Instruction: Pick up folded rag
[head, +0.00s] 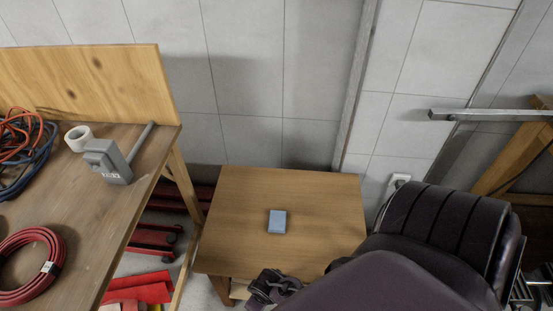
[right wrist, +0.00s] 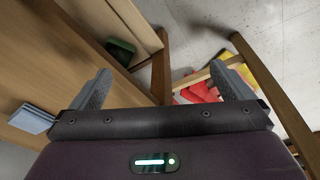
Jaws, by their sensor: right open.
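A small folded rag (head: 277,221), light blue, lies flat near the middle of the small wooden table (head: 225,205). The rag also shows at the left edge of the right wrist view (right wrist: 32,118), outside the fingers. My right gripper (right wrist: 162,85) is open, its two fingers wide apart with nothing between them. In the head view the dark right gripper (head: 268,287) is at the table's front edge, nearer to me than the rag and apart from it. My left gripper is not in view.
A wooden workbench (head: 85,240) on the left carries a red coiled hose (head: 30,262), a tape roll (head: 78,138) and a grey mallet (head: 112,160). The tabletop around the rag is clear.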

